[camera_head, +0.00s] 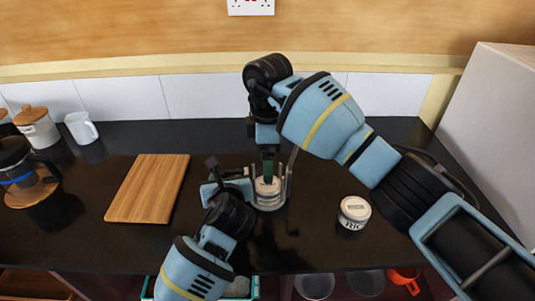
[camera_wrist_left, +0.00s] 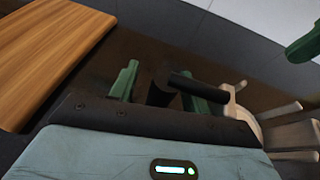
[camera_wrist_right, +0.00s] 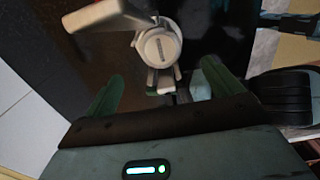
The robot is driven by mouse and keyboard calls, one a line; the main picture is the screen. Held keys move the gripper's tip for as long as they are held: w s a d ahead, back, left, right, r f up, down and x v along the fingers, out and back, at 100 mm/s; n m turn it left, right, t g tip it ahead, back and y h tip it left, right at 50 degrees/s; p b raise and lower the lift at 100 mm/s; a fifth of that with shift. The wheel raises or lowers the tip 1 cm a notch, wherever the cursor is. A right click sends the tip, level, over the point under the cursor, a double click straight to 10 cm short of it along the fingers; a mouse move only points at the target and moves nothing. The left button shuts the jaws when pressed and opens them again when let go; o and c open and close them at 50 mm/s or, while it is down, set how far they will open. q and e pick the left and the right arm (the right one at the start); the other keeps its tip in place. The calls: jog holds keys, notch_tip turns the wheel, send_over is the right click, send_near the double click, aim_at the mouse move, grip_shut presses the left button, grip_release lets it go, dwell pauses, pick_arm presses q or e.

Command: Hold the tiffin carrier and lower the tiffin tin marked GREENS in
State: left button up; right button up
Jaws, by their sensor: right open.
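The grey tiffin carrier (camera_head: 284,191) stands on the dark counter. A pale round tin (camera_head: 267,186) with a label sits within its frame; the lettering is too small to read. My left gripper (camera_head: 232,181) is at the carrier's left side. My right gripper (camera_head: 268,172) points down over the carrier. In the right wrist view (camera_wrist_right: 160,85) its fingers are apart, with the labelled tin (camera_wrist_right: 158,47) beyond them.
A second tin (camera_head: 354,209), its label reading RIC in part, stands on the counter at right. A wooden board (camera_head: 148,188) lies at left, with a coffee press (camera_head: 20,165), a lidded jar (camera_head: 37,128) and a white mug (camera_head: 81,127). A pale cabinet bounds the right.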

pick_arm(q)
jog(key=shift+r, duration=0.15)
jog(key=shift+s+r, duration=0.1)
jog(key=shift+s, duration=0.1)
jog(key=v, duration=1.1)
jog(key=shift+s, duration=0.25)
pick_arm(e)
jog(key=shift+r, duration=0.1)
